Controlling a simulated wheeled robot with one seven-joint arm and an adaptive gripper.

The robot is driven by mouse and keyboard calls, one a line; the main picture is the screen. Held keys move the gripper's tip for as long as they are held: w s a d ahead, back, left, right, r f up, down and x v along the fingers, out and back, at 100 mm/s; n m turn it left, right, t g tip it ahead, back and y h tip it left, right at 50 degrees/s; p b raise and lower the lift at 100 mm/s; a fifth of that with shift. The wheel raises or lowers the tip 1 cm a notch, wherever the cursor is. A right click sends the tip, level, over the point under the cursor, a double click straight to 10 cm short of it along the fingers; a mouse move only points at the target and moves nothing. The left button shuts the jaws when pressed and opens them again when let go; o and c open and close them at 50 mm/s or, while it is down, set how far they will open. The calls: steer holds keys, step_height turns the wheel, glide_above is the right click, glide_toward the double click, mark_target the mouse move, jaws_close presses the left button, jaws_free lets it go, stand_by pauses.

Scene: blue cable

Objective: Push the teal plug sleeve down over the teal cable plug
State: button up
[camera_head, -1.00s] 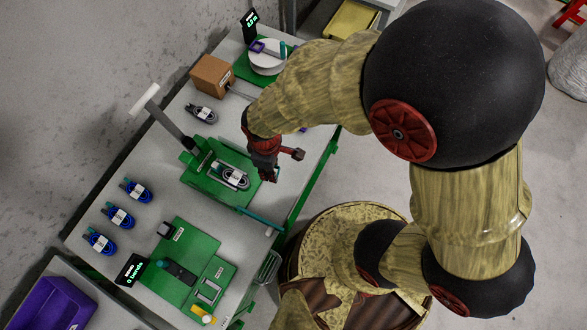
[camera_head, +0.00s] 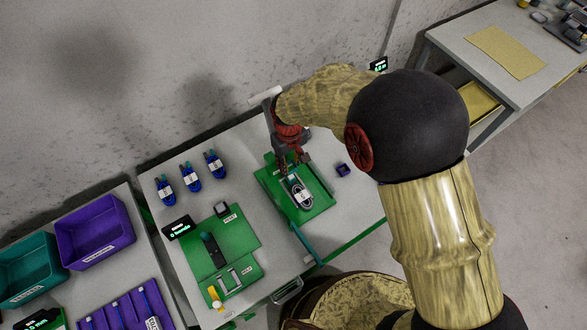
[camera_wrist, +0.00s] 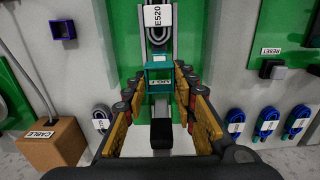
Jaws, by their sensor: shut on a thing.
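In the wrist view the teal plug sleeve (camera_wrist: 158,72) is a small, labelled, box-like piece between my fingertips. My gripper (camera_wrist: 158,80) is shut on it; it also shows in the head view (camera_head: 292,168). The coiled cable (camera_head: 303,199), with a white label, lies on the green fixture plate (camera_head: 318,208). Its label (camera_wrist: 158,15) and strands show just beyond the sleeve in the wrist view. The sleeve is in line with the cable's near end. The teal cable plug is not clearly distinguishable, so I cannot tell how far the sleeve is over it.
A small purple sleeve (camera_head: 342,170) lies right of the fixture. Several blue coiled cables (camera_head: 191,178) lie to the left. A second green plate (camera_head: 230,240) with a reset button is in front of them. A brown box (camera_wrist: 50,142) shows low in the wrist view.

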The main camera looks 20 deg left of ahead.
steer(key=shift+f, duration=0.15)
steer(key=shift+f+b, duration=1.3)
steer(key=shift+f, duration=0.6)
steer(key=shift+f+b, duration=1.05)
steer(key=shift+f, duration=1.3)
stand_by(1.5)
steer(key=o, duration=0.9)
steer(key=shift+r, duration=0.2)
steer(key=shift+r+p, duration=2.6)
steer(key=shift+r, duration=1.25)
